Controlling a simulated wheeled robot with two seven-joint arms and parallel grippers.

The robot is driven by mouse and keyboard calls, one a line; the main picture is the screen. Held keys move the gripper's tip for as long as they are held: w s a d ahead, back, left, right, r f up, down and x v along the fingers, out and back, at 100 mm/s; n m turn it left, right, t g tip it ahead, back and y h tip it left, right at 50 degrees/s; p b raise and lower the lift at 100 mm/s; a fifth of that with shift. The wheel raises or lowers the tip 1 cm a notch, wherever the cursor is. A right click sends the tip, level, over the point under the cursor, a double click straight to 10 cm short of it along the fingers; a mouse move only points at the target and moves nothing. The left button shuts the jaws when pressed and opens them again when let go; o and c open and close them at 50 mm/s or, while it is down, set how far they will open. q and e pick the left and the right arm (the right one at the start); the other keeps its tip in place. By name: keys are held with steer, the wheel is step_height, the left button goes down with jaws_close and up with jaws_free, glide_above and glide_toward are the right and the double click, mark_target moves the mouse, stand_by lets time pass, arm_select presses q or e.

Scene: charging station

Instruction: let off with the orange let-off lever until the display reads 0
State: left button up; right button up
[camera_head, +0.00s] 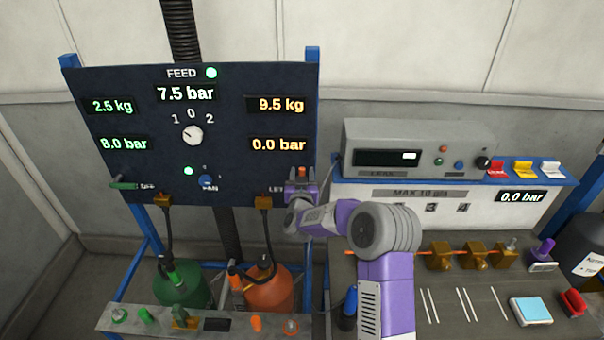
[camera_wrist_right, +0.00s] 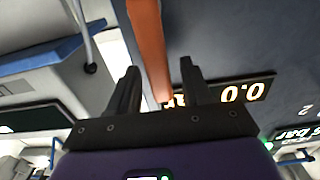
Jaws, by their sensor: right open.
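The dark panel (camera_head: 140,170) carries an orange display (camera_head: 278,144) that reads 0.0 bar. A label starting with LET shows at the panel's lower right, partly hidden by my right gripper (camera_head: 301,184). A small orange end of the let-off lever (camera_head: 302,172) shows just above that gripper. In the right wrist view the orange lever (camera_wrist_right: 149,45) runs down between the two dark fingers of my open right gripper (camera_wrist_right: 160,85). Contact cannot be told. The orange display also shows there upside down (camera_wrist_right: 235,92), partly covered by a finger. My left gripper is not in view.
Other readouts show 7.5 bar (camera_head: 186,93), 9.5 kg (camera_head: 281,105), 8.0 bar and 2.5 kg. A green lever (camera_head: 124,184) is at the panel's lower left. Green (camera_head: 183,290) and orange (camera_head: 268,290) cylinders stand below. A grey instrument (camera_head: 420,145) and bench are to the right.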

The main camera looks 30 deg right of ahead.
steer(key=shift+w+d, duration=0.1)
steer(key=shift+w, duration=0.05)
steer(key=shift+c, duration=0.2)
jaws_close()
